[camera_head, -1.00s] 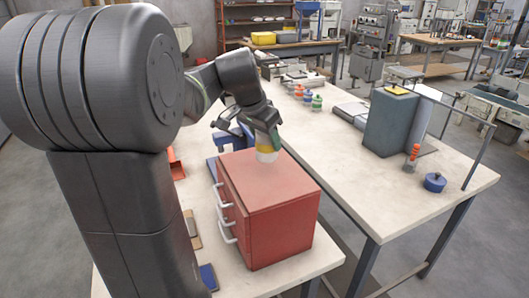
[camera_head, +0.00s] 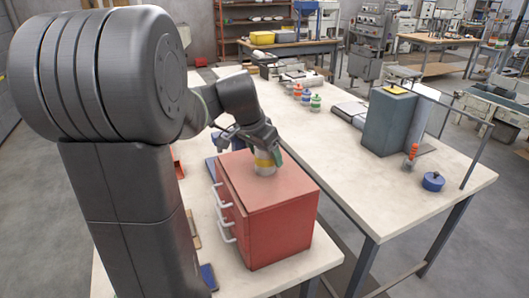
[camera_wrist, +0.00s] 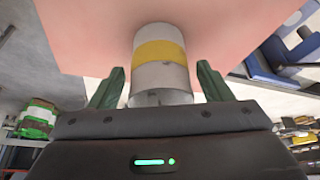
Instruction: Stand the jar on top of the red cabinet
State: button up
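The jar (camera_head: 264,168), pale with a yellow band, stands on top of the red cabinet (camera_head: 278,228), near the far part of its top. It also shows in the wrist view (camera_wrist: 160,78), its base against the pinkish cabinet top (camera_wrist: 85,30). My gripper (camera_head: 264,153) is low over the cabinet, around the jar. In the wrist view its green fingers (camera_wrist: 160,68) are spread, one on each side of the jar, with a gap visible on both sides. The jar's upper end is partly hidden by my gripper.
The cabinet stands on a light worktop, its handles facing left. A blue object (camera_wrist: 285,60) lies beside it. A second bench holds a grey box (camera_head: 388,122), an orange-topped bottle (camera_head: 412,155), a blue round pot (camera_head: 433,181) and small coloured bottles (camera_head: 306,97). The cabinet top's near part is clear.

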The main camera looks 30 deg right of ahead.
jog(key=shift+r, duration=0.1)
jog(key=shift+r, duration=0.2)
jog(key=b+v, duration=0.1)
jog(key=v, duration=1)
jog(key=shift+a+r, duration=0.25)
jog(key=shift+r, duration=0.05)
